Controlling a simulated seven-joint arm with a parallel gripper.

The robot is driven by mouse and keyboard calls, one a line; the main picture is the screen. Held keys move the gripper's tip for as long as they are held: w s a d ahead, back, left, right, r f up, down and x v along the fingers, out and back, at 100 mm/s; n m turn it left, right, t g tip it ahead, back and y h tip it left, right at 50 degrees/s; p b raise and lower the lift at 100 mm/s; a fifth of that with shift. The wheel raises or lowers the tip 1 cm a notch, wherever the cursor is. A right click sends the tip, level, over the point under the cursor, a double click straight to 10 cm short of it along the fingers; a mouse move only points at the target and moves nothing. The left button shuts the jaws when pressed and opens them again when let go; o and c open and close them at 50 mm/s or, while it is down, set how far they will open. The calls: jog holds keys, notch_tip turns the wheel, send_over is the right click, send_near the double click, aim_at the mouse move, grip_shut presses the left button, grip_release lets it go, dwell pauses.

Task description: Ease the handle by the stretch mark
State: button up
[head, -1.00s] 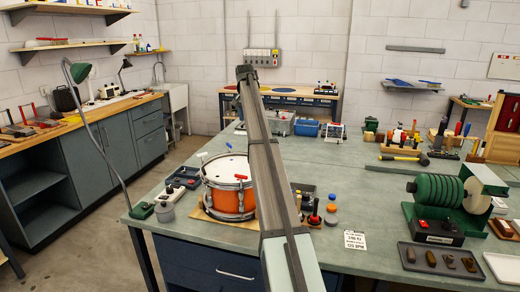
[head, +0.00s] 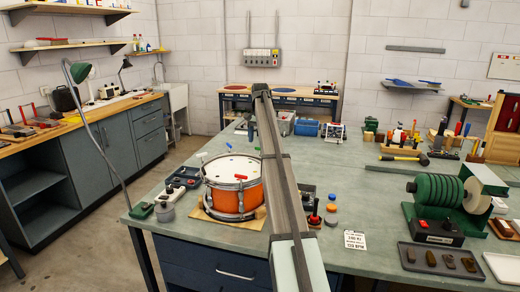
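An orange drum (head: 222,197) with a white head and metal hoop sits on the bench, left of my arm. A red T-shaped handle (head: 241,177) stands at its near right rim. I cannot tell which handle the task means, and no stretch mark is readable. My arm crosses the middle of the view and hides part of the bench beyond the drum. My gripper does not show, so its state and hold are unseen.
A printed card (head: 355,240) lies at the bench's front edge. Right of my arm are a red-knobbed tool (head: 314,215) and small coloured caps (head: 331,209). The bench middle (head: 375,195) is mostly clear.

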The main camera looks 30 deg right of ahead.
jog(key=shift+f, duration=2.5)
jog(key=c, duration=1)
jog(key=shift+c, duration=0.2)
jog(key=n, duration=0.4)
jog(key=shift+n, duration=2.3)
